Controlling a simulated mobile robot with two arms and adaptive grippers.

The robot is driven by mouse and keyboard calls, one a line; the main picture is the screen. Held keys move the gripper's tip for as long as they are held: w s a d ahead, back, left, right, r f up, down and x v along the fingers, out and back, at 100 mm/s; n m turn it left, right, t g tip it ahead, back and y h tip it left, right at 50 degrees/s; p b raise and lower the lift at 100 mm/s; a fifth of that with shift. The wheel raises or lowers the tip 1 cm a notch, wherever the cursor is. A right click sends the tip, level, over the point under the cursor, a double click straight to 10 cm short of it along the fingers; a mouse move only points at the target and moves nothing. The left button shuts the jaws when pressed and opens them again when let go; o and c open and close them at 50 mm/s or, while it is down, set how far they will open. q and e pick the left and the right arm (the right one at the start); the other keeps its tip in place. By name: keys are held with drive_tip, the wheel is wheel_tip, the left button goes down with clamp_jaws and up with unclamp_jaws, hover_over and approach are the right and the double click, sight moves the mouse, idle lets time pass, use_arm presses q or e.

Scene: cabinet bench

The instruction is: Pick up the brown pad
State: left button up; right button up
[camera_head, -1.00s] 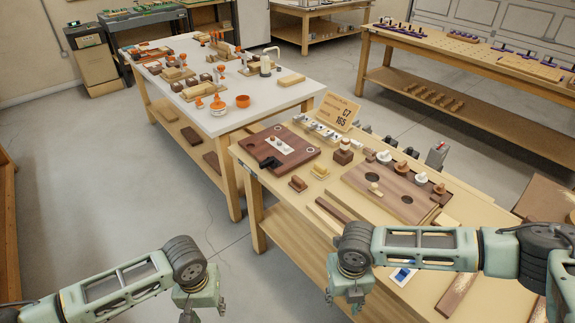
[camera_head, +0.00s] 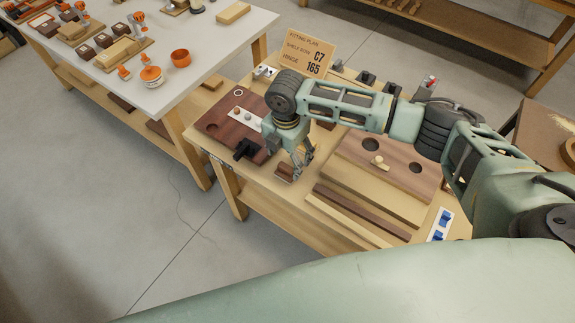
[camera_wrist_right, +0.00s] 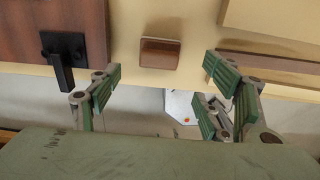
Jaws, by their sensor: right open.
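The brown pad (camera_head: 285,171), a small reddish-brown block, sits on the near edge area of the wooden bench (camera_head: 262,193). The right wrist view shows the pad (camera_wrist_right: 160,53) whole, with a darker lower edge. My right gripper (camera_head: 300,162) hangs close to the pad and partly covers it in the head view. Nothing is between the fingers, and the pad lies just beyond the tips. My left gripper is out of view.
A dark brown board with a black handle (camera_head: 243,150) lies left of the pad. A larger board with round holes (camera_head: 370,165) and long strips (camera_head: 360,210) lie to the right. A sign (camera_head: 307,54) stands behind. A white table (camera_head: 190,82) is at the upper left.

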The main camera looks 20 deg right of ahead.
sight(286, 167)
wheel_tip(286, 167, down, 7)
drive_tip(key=shift+w+d+r+p, duration=0.1)
drive_tip(key=shift+w+r+p, duration=0.05)
drive_tip(key=shift+p, duration=0.9)
drive_tip(key=shift+f, duration=0.2)
drive_tip(key=shift+w, duration=0.1)
drive_tip(key=shift+c, duration=0.5)
drive_tip(key=c, duration=1.1)
drive_tip(key=shift+c, duration=0.2)
drive_tip(key=shift+r, duration=0.5)
wheel_tip(286, 167, up, 2)
drive_tip(key=shift+r+b, duration=0.25)
drive_tip(key=shift+b, duration=0.45)
drive_tip(key=s+d+r, duration=0.1)
drive_tip(key=d+r, duration=0.1)
drive_tip(key=d, duration=0.1)
drive_tip(key=s+d+r+b, duration=0.1)
drive_tip(key=s+d+r, duration=0.1)
drive_tip(key=d+r, duration=0.1)
drive_tip(key=s+d+r+b, duration=0.1)
drive_tip(key=s+d+r, duration=0.1)
drive_tip(key=d, duration=0.2)
drive_tip(key=shift+d+r, duration=0.3)
